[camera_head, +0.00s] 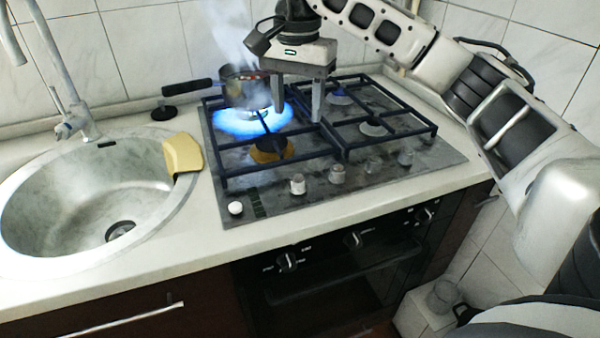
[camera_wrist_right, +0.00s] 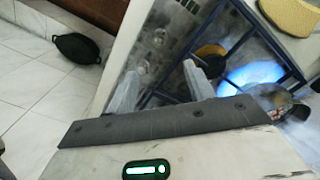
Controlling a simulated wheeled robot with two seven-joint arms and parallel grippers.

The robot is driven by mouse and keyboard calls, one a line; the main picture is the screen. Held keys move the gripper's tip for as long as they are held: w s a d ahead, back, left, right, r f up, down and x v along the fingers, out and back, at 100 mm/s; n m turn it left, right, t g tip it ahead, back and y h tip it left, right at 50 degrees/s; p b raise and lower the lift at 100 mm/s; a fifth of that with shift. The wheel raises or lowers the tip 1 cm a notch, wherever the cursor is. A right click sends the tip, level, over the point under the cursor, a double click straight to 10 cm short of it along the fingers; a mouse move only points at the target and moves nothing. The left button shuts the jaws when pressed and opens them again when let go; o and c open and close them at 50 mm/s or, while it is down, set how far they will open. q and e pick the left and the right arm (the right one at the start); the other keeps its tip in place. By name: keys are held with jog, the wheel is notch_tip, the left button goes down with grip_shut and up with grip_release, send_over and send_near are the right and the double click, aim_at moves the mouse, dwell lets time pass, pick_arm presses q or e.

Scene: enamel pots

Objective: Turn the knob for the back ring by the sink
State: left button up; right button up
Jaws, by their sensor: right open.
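The gas hob (camera_head: 440,157) has a row of knobs along its front: a white knob (camera_head: 235,208) nearest the sink, then several grey ones, such as this grey knob (camera_head: 297,184). A small pot (camera_head: 240,88) stands on the back ring by the sink, steaming. A large blue flame (camera_head: 250,124) burns under it. My right gripper (camera_head: 297,110) is open and empty, pointing down over the middle of the hob, right of the pot and behind the knobs. My left gripper is out of view.
The sink (camera_head: 90,200) and its tap (camera_head: 75,115) are at left. A yellow sponge (camera_head: 183,155) lies on the sink's right rim. The pot's black handle (camera_head: 187,88) points left. Dark grates (camera_head: 380,118) cover the hob. The oven (camera_head: 330,275) is below. The counter front is clear.

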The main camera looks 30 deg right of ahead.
aim_at(298, 177)
notch_tip(298, 177, down, 16)
jog(key=shift+r+b, duration=0.15)
jog(key=shift+b, duration=0.7)
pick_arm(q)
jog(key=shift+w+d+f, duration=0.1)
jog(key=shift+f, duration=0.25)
